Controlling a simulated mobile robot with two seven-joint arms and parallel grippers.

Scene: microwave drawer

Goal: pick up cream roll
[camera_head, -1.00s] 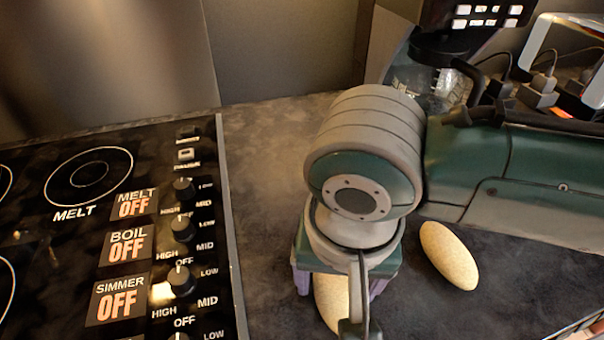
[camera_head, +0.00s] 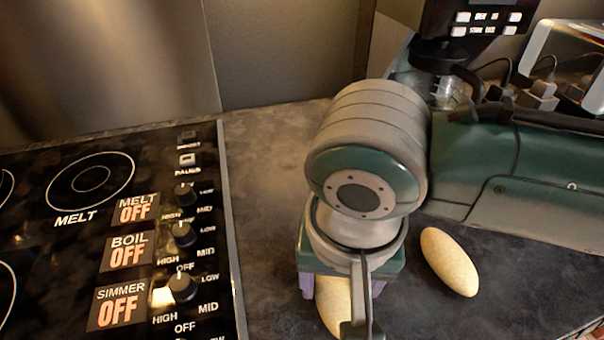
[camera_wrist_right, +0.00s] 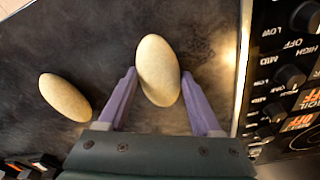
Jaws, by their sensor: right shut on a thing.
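Two pale tan, speckled oval rolls lie on the dark counter. One cream roll (camera_head: 332,302) is under my right gripper (camera_head: 339,288) and partly hidden by it in the head view. In the right wrist view this cream roll (camera_wrist_right: 157,70) sits between the two purple fingers of the right gripper (camera_wrist_right: 158,78), which is shut on it. It appears still at counter level. The other roll (camera_head: 450,262) lies apart to the right; it also shows at the left of the wrist view (camera_wrist_right: 64,97). My left gripper is out of view.
A black cooktop (camera_head: 75,245) with knobs and OFF labels is on the left, its metal edge near the gripper. A coffee machine (camera_head: 465,25) with a glass jug stands at the back right, beside plugs and cables (camera_head: 540,92). The counter (camera_head: 265,150) behind the gripper is clear.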

